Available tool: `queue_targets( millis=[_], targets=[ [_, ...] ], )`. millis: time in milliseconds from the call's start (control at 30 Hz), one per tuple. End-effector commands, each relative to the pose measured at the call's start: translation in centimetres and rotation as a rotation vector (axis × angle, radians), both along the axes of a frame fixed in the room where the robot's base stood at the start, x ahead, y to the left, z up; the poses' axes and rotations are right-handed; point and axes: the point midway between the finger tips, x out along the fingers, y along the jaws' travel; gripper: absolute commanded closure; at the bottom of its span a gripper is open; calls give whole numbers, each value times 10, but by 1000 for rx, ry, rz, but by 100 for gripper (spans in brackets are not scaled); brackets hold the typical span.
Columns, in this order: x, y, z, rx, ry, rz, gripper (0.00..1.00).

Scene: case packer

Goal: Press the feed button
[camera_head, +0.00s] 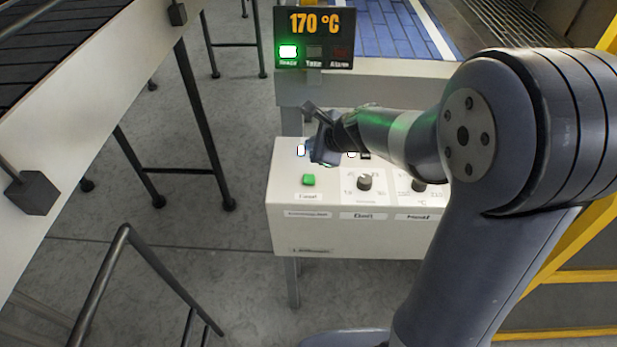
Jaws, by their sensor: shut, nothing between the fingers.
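A white control box (290,238) stands in the middle of the head view. My gripper (318,155) is over the back left of the panel, just behind the green button in the picture. It is shut and empty. Whether it touches the panel cannot be told. My wrist and arm come in from the right and hide the back middle and right of the panel.
Two dark knobs (364,183) (419,185) sit right of the green button. A display (314,38) reads 170 °C with a green lamp lit. A conveyor (85,60) is at left, a dark rail (100,285) at front left, yellow frame bars (560,277) at right.

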Motion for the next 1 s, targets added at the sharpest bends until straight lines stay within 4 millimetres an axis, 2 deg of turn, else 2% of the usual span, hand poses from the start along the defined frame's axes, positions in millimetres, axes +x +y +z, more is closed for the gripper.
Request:
queue_targets(
  millis=[633,800,1000],
  targets=[
    [0,0,-76,0,0,0,100],
    [0,0,-85,0,0,0,100],
    [0,0,-85,0,0,0,100]
  ],
)
